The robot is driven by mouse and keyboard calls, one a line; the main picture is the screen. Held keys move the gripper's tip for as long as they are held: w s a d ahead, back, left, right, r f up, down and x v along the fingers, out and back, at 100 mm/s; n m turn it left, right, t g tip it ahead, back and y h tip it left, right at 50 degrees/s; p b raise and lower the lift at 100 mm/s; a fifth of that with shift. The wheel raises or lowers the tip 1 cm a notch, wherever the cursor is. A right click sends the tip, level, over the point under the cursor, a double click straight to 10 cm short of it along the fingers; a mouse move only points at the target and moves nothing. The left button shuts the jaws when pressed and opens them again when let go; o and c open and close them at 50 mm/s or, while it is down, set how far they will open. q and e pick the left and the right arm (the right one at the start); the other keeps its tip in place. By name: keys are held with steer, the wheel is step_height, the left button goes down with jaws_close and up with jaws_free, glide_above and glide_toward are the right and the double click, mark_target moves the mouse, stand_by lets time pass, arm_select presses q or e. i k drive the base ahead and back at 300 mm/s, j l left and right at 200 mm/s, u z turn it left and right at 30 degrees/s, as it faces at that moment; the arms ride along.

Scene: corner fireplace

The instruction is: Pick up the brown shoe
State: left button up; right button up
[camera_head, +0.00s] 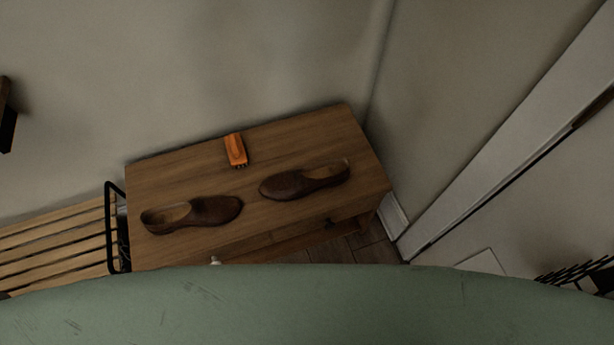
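Two brown shoes lie apart on a wooden cabinet top (180,172) in the head view. The left brown shoe (215,211) has its opening toward the left and lies near the front edge. The right brown shoe (287,186) has its opening toward the right and lies a little farther back. Neither of my grippers shows in this view. No gripper is seen touching either shoe.
A small orange object (236,150) lies on the cabinet behind the shoes. A slatted bench (60,250) with a black metal frame stands at the left. Walls close in behind and right. A green curved surface (300,310) fills the bottom of the view.

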mark_target(294, 185)
steer(key=k+j+z, duration=0.2)
steer(key=j+z, duration=0.15)
steer(key=k+j+z, duration=0.2)
steer(key=z, duration=0.15)
steer(key=k+j+z, duration=0.35)
steer(key=i+l, duration=0.05)
